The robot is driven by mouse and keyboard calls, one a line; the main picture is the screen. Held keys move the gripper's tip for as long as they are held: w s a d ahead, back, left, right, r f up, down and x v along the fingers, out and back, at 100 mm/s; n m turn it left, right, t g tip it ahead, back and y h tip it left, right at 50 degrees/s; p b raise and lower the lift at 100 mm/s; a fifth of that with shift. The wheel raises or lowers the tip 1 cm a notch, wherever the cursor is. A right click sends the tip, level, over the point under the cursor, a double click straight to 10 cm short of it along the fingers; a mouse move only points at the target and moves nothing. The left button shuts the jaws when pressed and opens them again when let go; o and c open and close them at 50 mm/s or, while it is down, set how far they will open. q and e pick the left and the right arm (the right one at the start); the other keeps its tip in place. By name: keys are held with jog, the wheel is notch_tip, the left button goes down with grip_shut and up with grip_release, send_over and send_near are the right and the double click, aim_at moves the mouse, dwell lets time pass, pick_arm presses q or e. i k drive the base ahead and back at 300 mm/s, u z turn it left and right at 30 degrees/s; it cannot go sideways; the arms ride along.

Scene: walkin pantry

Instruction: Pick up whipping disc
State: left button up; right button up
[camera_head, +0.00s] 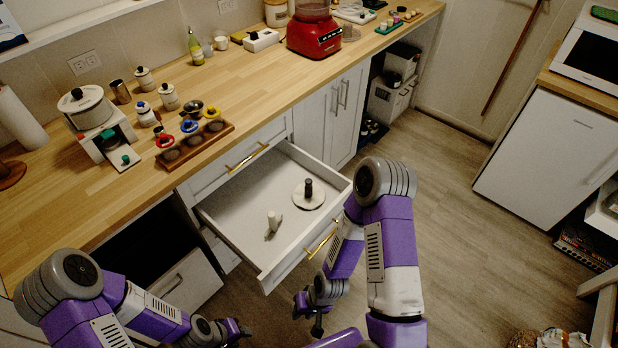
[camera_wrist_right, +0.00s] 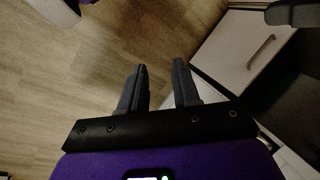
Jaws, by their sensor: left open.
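In the head view the drawer (camera_head: 230,212) stands pulled open. A round white disc (camera_head: 313,202) with an upright dark handle lies toward its far right; it looks like the whipping disc. My right gripper (camera_head: 311,318) hangs low in front of the drawer. In the right wrist view the right gripper (camera_wrist_right: 160,72) has its fingers apart with nothing between them.
The drawer front with a gold handle (camera_head: 322,241) sticks out into the room. Above it the wooden counter (camera_head: 240,95) holds a red appliance (camera_head: 314,35), a white pot (camera_head: 86,106) and a wooden tray of colored rings (camera_head: 196,145).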

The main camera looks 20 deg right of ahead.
aim_at(307, 194)
jog(key=k, duration=0.5)
jog(key=z, duration=1.3)
jog(key=i, duration=1)
jog(key=u, duration=1.1)
